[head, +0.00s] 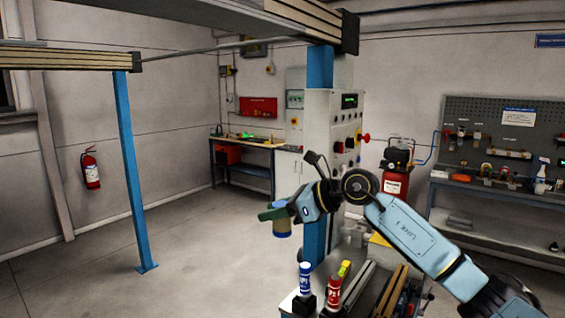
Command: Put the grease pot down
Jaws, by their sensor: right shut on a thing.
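The gripper's dark green end covers the pot's upper part. The pot hangs roughly upright in the air, with the floor behind it in the head view. My left gripper is not in view.
Below, a bench or cart top holds a blue-and-white bottle (305,281), a red bottle (334,292) and long rails (393,290). A blue post and control cabinet (345,125) stand behind my right arm. Open floor (205,265) lies to the left.

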